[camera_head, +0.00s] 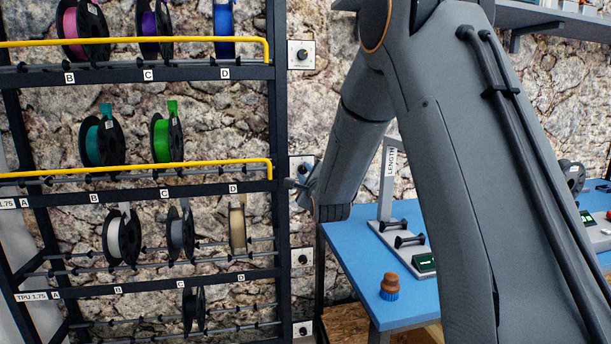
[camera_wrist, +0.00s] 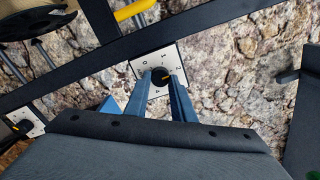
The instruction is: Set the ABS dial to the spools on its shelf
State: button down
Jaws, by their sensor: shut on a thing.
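My gripper (camera_head: 304,186) is at a dial on the rack's right post, level with the second shelf beam; my arm hides part of it. In the wrist view my gripper (camera_wrist: 160,84) is shut on the black dial knob (camera_wrist: 160,74), one finger on each side. On the shelf above that beam stand a teal spool (camera_head: 92,146) over B and a green spool (camera_head: 161,141) over C; no spool shows over D. No readable ABS label shows.
Other dials sit above (camera_head: 301,54) and below (camera_head: 302,258) on the same post. Other shelves hold several spools, and yellow rails (camera_head: 120,174) cross the rack. A blue table (camera_head: 350,255) stands to the right with a brown-and-blue knobbed object (camera_head: 390,284).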

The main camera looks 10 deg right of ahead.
dwell(0.4)
jog(key=c, duration=1.5)
grip_release()
jog(key=shift+s, duration=0.1)
jog(key=s, duration=0.7)
jog(key=shift+s+b, duration=0.35)
jog(key=shift+b, duration=0.05)
jog(key=shift+f, duration=0.1)
jog(key=s+f+n+g+p, duration=0.2)
jog(key=s+f+n+g, duration=0.4)
jog(key=s, duration=0.3)
jog(key=s+f+n+g+p, duration=0.2)
jog(key=s+f+n+g, duration=0.2)
jog(key=s+f+n, duration=0.4)
jog(key=s+n+g, duration=0.2)
jog(key=s+n, duration=0.1)
jog(key=s, duration=0.4)
jog(key=s+n+g+p, duration=0.1)
jog(key=s+n+g, duration=0.2)
jog(key=s, duration=0.5)
jog(key=s+n+g, duration=0.3)
jog(key=s, duration=0.5)
jog(key=shift+s+a+r+n+p, duration=0.1)
jog(key=shift+s+r+n+p, duration=0.15)
jog(key=shift+n+p, duration=0.15)
